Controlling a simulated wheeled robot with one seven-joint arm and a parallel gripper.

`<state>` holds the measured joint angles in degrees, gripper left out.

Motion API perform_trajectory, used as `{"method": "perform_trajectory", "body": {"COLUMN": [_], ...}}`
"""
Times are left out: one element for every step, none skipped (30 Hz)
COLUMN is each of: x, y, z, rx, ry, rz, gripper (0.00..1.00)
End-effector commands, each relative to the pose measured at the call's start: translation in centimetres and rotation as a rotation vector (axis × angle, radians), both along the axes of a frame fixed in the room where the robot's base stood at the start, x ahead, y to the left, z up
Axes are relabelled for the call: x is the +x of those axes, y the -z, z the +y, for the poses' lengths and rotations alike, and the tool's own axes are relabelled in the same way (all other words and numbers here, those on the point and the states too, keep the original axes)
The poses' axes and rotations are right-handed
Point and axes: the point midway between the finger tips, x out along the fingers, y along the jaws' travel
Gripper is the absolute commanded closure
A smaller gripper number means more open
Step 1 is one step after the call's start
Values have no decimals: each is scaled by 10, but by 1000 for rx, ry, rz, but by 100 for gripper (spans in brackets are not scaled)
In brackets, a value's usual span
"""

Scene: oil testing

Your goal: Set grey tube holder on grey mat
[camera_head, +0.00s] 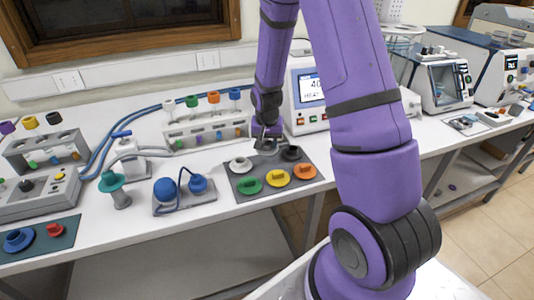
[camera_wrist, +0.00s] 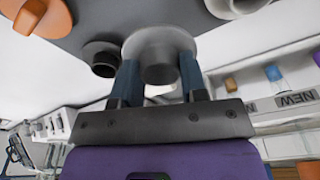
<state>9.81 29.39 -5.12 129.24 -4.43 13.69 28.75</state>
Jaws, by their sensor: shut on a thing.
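The grey tube holder (camera_wrist: 160,45), a round flange with a short knob, is between the two fingers of my gripper (camera_wrist: 160,80) in the wrist view. The head view shows my gripper (camera_head: 267,141) at the back edge of the grey mat (camera_head: 262,166), with the holder (camera_head: 267,149) partly hidden under it. The fingers are shut on the holder. I cannot tell whether it touches the mat. The mat also shows in the wrist view (camera_wrist: 88,18).
On the mat are white (camera_head: 240,164), black (camera_head: 291,153), green (camera_head: 249,185), yellow (camera_head: 277,178) and orange (camera_head: 304,171) holders. A tube rack (camera_head: 207,130) stands behind left, and a white instrument (camera_head: 308,100) behind right. A blue-capped device (camera_head: 183,192) is left of the mat.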

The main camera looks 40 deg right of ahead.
Motion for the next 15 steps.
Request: {"method": "perform_trajectory", "body": {"x": [0,0,0,0,0,0,-1,0,0,0,0,0,0,0,0], "y": [2,4,6,9,13,18,22,26,31,35,39,42,43,43,43], "z": [0,0,0,0,0,0,0,0,0,0,0,0,0,0,0], "rx": [0,1,0,0,0,0,1,0,1,0,1,0,0,0,0], "ry": [0,0,0,0,-1,-1,-1,-2,-2,-2,-2,-2,-2,-2,-2], "rz": [0,1,1,1,2,2,3,4,3,4,3,2,0,0,-1], "gripper": [84,84,84,84,84,84,84,84,84,84,84,84,84,84,84]}}
